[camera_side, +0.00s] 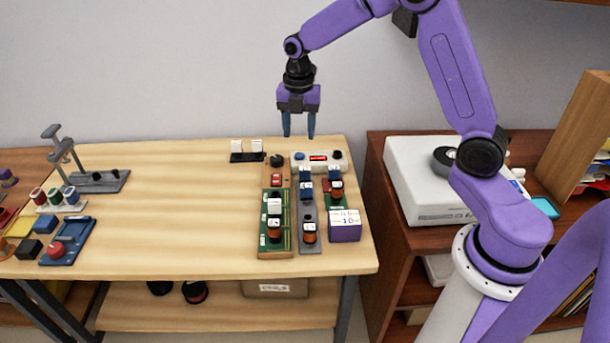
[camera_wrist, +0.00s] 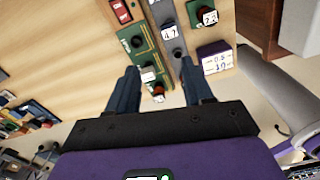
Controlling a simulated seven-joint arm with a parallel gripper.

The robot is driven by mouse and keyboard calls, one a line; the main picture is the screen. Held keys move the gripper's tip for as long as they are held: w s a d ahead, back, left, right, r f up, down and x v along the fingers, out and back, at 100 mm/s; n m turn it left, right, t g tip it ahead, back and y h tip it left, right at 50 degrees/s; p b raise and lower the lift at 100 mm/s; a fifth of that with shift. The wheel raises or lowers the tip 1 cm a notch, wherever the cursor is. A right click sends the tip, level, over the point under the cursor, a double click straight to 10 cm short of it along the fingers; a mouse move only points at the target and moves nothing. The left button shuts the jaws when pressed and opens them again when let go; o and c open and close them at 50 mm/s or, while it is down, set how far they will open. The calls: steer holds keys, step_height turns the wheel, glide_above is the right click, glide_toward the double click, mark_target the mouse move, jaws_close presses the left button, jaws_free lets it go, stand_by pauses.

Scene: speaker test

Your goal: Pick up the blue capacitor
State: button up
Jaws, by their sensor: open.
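My gripper (camera_side: 298,136) is open and empty, pointing down above the back of the table. Its fingers also show in the wrist view (camera_wrist: 160,68), apart, with boards and parts beyond them. Small dark blue parts stand on the grey strip (camera_side: 310,246): a rear one (camera_side: 305,173) and a front one (camera_side: 306,190). Another dark blue part (camera_side: 334,173) stands on the short green board to its right. I cannot tell which is the blue capacitor. My gripper touches none of them.
A long green board (camera_side: 264,240) carries red, white and copper parts. A purple labelled box (camera_side: 345,230) stands front right. A white device with a red display (camera_side: 301,161) and a black-and-white block (camera_side: 247,157) are behind. The table's middle is clear.

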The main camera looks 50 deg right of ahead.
steer(key=n, duration=0.2)
glide_above(305, 168)
step_height(305, 168, down, 2)
steer(key=f, duration=1.2)
steer(key=shift+w+f, duration=0.2)
steer(key=shift+f, duration=0.1)
steer(key=f, duration=0.3)
steer(key=shift+s+f, duration=0.3)
steer(key=shift+f, duration=0.8)
steer(key=c, duration=0.7)
